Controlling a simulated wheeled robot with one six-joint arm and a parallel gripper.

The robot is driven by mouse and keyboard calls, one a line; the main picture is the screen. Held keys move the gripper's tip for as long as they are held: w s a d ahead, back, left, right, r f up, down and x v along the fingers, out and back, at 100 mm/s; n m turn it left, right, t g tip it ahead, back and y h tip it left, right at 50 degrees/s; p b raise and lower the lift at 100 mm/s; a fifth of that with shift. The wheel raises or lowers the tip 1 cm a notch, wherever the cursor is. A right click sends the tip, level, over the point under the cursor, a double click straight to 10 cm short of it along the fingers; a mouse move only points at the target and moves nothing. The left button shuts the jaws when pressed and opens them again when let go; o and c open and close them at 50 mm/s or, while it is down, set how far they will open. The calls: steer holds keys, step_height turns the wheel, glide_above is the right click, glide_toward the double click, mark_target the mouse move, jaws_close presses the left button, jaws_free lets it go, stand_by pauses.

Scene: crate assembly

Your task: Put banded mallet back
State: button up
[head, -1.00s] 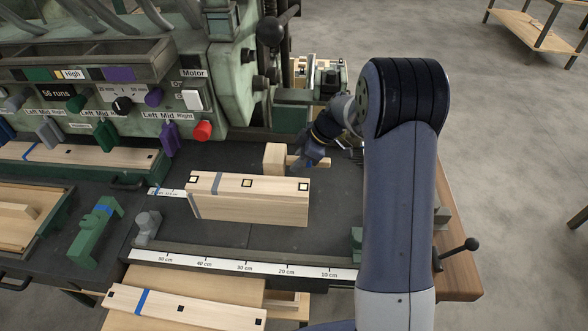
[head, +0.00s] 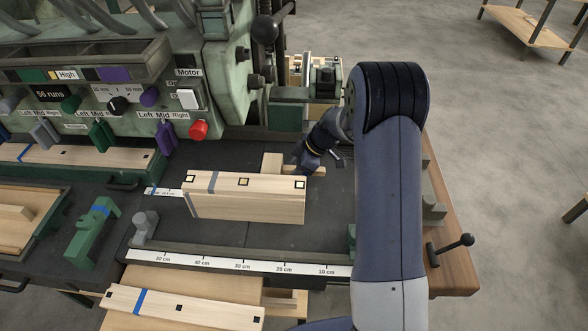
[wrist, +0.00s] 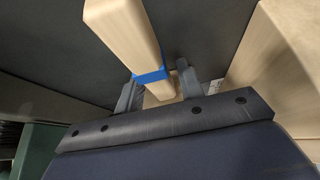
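The mallet is pale wood. Its block-shaped head (head: 272,164) lies on the dark bench top behind a thick board, and a bit of its handle (head: 318,171) shows to the right of my gripper. In the head view my gripper (head: 304,168) is low over the handle, partly hiding it. In the wrist view a wooden bar of the mallet (wrist: 125,35) with a blue band (wrist: 151,76) runs between my two fingers (wrist: 158,82). The fingers stand on either side near the band, with a narrow gap at the right one, so they look open.
A thick board with square marks (head: 245,200) stands close in front of the mallet. The green machine (head: 235,90) with levers and a red button is behind on the left. A ruler fence (head: 240,263) runs along the front. A green clamp-like piece (head: 93,232) sits at left.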

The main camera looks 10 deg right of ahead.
steer(key=shift+o, duration=0.5)
steer(key=shift+r, duration=0.2)
steer(key=b+v, duration=0.1)
steer(key=v, duration=1.1)
steer(key=shift+f, duration=0.1)
